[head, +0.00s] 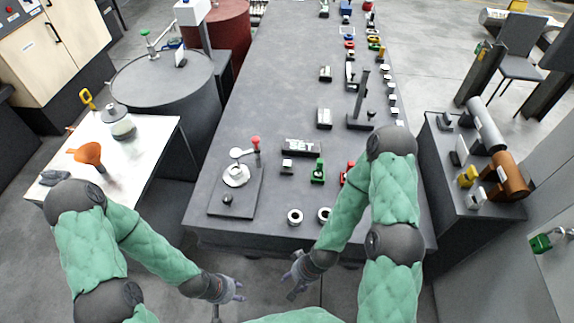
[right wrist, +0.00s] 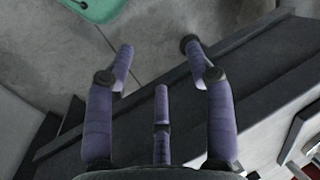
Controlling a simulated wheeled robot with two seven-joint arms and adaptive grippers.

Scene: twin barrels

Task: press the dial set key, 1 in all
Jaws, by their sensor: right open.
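The dial set key is too small to pick out for certain. A dark device with a pale display (head: 301,147) lies near the middle of the grey table, and a base plate with a round white part (head: 236,175) and a red-topped post stands to its left. My left gripper (head: 238,289) is in front of the table's near edge, apart from everything; its finger opening is too small to tell. My right gripper (head: 290,281) is also in front of the near edge, open and empty. In the right wrist view its spread fingers (right wrist: 158,60) show with nothing between them.
The long grey table (head: 270,90) carries small blocks, rings and a tall post stand (head: 359,112). A dark side bench (head: 440,150) holds cylinders at right.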

